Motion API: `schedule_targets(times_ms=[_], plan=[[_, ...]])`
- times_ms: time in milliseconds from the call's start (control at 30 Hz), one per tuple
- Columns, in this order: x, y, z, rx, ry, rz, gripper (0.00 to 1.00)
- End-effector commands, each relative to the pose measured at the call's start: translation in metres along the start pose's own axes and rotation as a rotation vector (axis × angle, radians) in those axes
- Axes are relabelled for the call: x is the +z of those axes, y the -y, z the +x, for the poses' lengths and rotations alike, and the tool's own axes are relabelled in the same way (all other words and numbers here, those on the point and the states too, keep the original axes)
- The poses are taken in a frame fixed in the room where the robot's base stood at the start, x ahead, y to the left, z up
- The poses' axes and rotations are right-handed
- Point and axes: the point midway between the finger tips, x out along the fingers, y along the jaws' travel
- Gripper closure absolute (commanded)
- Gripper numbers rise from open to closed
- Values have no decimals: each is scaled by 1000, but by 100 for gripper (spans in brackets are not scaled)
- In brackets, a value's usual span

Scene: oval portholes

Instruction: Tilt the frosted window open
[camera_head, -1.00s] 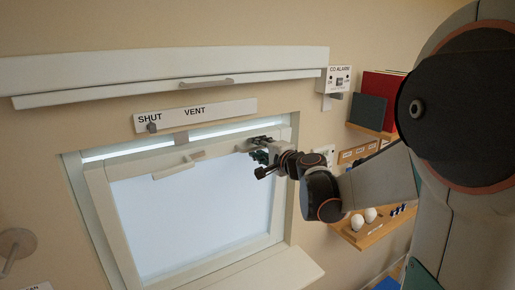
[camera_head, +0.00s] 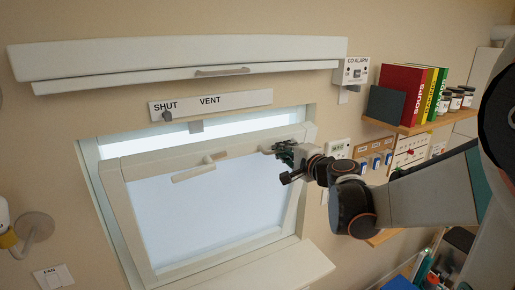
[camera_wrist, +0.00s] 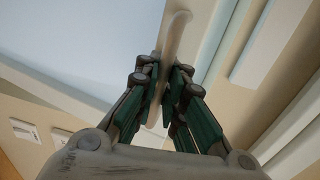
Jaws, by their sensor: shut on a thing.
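The frosted window (camera_head: 205,215) is in the middle of the head view. Its cream sash leans out at the top, leaving a bright gap (camera_head: 150,155) between its top rail and the outer frame. My gripper (camera_head: 283,153) is at the sash's upper right corner. In the wrist view my gripper (camera_wrist: 167,88) is shut on a pale curved handle (camera_wrist: 177,35) by the sash edge. A second pale bar handle (camera_head: 195,173) sits at the middle of the top rail.
A SHUT/VENT plate (camera_head: 215,104) with a grey knob is above the window, under a long white ledge (camera_head: 180,60). A CO alarm (camera_head: 355,72) and a shelf of books and jars (camera_head: 425,122) are to the right. A sill (camera_head: 265,270) juts out below.

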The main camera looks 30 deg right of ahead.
Motion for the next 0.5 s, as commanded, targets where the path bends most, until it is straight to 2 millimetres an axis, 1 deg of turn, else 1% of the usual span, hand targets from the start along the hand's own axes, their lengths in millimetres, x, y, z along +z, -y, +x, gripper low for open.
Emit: schedule_targets(times_ms=[33,67,100,133,167,500], plan=[[0,1,0,-1,0,2,100],[0,1,0,-1,0,2,88],[0,1,0,-1,0,2,79],[0,1,0,-1,0,2,72],[0,1,0,-1,0,2,70],[0,1,2,0,0,1,70]])
